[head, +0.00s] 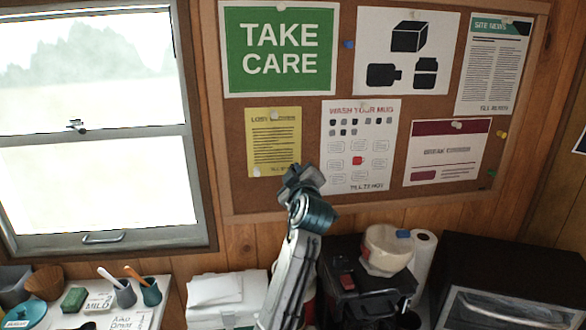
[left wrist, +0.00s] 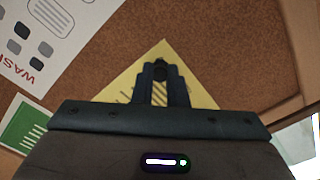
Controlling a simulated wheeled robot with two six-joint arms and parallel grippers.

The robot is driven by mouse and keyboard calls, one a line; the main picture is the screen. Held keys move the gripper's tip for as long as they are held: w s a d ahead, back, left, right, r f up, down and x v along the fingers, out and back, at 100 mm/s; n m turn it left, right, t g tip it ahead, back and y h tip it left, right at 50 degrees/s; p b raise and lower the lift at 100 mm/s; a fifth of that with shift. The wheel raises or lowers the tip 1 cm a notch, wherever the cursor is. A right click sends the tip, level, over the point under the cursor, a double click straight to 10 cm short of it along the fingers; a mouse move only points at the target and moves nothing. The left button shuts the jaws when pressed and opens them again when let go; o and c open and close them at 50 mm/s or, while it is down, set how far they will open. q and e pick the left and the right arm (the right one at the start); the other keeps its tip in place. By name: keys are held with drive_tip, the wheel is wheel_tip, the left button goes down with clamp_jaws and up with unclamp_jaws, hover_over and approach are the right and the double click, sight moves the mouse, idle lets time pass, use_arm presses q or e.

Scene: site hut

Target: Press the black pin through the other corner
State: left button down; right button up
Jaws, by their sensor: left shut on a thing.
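The yellow notice (head: 274,140) hangs on the cork board, with a pale pin at its top and another near its lower left corner. My left gripper (head: 303,178) is in front of the notice's lower right corner and hides it in the head view. In the left wrist view, the gripper (left wrist: 160,76) is shut on a small dark round thing, the black pin (left wrist: 160,71), over a corner of the yellow notice (left wrist: 205,94). I cannot tell whether the pin's point touches the paper. My right gripper is not in view.
The "WASH YOUR MUG" poster (head: 358,148) hangs close right of the gripper. Other posters and loose coloured pins are on the cork board (head: 340,90). Below stand a white box (head: 214,300), a black machine (head: 345,280) and a desk with cups (head: 140,292). A window (head: 95,120) is left.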

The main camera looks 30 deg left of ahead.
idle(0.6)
use_arm(q)
drive_tip(key=c, duration=1.4)
unclamp_jaws()
drive_tip(key=shift+o, duration=0.2)
drive_tip(key=b+v, duration=0.5)
drive_tip(key=v, duration=0.5)
drive_tip(key=shift+s+d, duration=0.2)
drive_tip(key=shift+s, duration=0.1)
